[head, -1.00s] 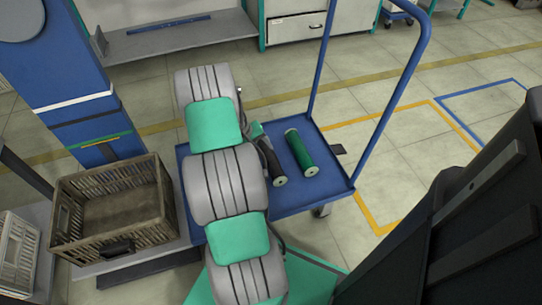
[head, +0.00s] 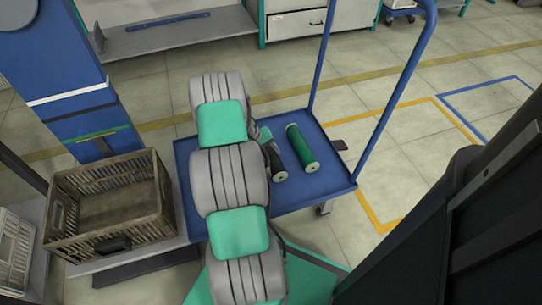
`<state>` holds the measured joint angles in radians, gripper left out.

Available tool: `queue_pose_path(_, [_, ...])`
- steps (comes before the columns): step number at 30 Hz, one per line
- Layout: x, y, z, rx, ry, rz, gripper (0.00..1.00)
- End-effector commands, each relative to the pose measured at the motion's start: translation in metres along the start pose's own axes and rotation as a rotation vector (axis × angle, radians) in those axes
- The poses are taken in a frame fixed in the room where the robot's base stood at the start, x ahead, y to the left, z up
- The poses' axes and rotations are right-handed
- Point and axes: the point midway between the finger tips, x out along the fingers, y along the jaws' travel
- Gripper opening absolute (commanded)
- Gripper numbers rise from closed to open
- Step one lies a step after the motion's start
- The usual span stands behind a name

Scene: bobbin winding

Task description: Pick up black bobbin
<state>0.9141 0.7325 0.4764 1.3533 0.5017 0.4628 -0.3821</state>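The black bobbin (head: 273,158) lies on the blue cart platform, with its pale end facing the front. My grey and green arm covers its left side in the head view. A green bobbin (head: 302,148) lies just to its right, roughly parallel and apart from it. My gripper (head: 262,135) is mostly hidden behind my arm, at the far end of the black bobbin. Only a small dark and green part of it shows. Its fingers cannot be made out, nor whether they touch the bobbin.
The blue cart (head: 325,190) has a tall blue handle (head: 400,85) on its right. A brown slatted crate (head: 110,245) stands at the left on a grey shelf, with a pale crate (head: 15,250) beyond it. The platform right of the green bobbin is clear.

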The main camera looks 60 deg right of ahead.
Motion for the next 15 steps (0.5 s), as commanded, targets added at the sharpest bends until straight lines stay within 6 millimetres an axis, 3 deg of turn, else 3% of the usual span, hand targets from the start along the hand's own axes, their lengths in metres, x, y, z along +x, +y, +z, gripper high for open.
queue_pose_path(11, [-0.0003, -0.0001, 0.0001, -0.001, 0.0, 0.0, 0.0])
queue_pose_path(15, [-0.0008, 0.0003, -0.0004, 0.0, 0.001, 0.0, 0.0])
